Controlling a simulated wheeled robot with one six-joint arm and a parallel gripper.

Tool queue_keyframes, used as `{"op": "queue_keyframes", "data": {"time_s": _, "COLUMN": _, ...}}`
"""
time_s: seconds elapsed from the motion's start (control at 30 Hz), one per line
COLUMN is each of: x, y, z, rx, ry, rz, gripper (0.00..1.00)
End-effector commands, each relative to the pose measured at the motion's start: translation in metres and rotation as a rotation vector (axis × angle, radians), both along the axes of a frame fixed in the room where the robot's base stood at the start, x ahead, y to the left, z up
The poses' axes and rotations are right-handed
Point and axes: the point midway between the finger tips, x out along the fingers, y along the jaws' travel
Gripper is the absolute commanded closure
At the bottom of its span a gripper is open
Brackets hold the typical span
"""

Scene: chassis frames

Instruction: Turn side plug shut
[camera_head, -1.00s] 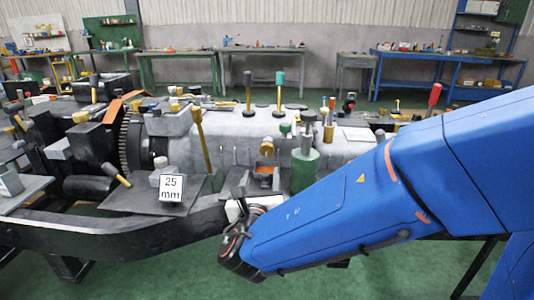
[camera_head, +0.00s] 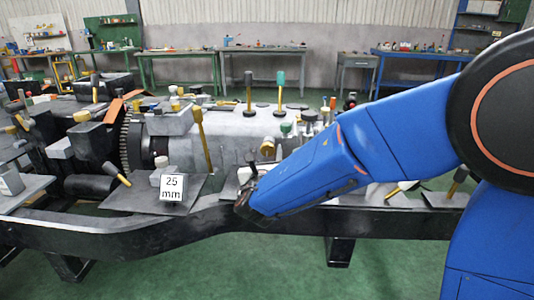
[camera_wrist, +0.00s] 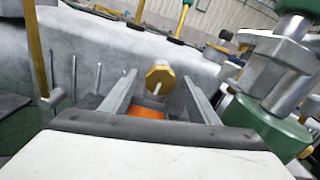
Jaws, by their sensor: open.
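The side plug is a round brass-yellow cap (camera_wrist: 159,77) on the side of the grey casing, with a short, slightly slanted white mark on its face. In the head view, the plug (camera_head: 267,147) shows just above the end of my arm. My gripper (camera_wrist: 160,84) is open and empty. Its two grey fingers point toward the plug, one to each side of it in the picture. I cannot tell whether they touch it. In the head view, my gripper (camera_head: 247,172) is mostly hidden behind my wrist.
A green cylinder with a metal top (camera_wrist: 270,110) stands close on the right. A yellow-handled rod (camera_head: 201,140) and thin upright pins (camera_wrist: 86,80) are on the left. Below the fingers is an orange patch (camera_wrist: 146,113). A 25 mm sign (camera_head: 173,187) stands at the front left.

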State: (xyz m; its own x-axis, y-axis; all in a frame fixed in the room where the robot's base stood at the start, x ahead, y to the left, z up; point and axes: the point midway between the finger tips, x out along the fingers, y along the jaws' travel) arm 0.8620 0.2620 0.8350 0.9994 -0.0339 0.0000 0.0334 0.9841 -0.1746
Motion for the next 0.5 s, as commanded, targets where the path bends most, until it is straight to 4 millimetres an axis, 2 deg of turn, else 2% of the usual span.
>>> {"op": "queue_keyframes", "data": {"time_s": 0.37, "x": 0.0046, "y": -0.0005, "z": 0.0001, "rx": 0.0, "ry": 0.0, "rz": 0.0, "gripper": 0.45}}
{"op": "queue_keyframes", "data": {"time_s": 0.5, "x": 0.0045, "y": -0.0004, "z": 0.0001, "rx": 0.0, "ry": 0.0, "rz": 0.0, "gripper": 0.78}}
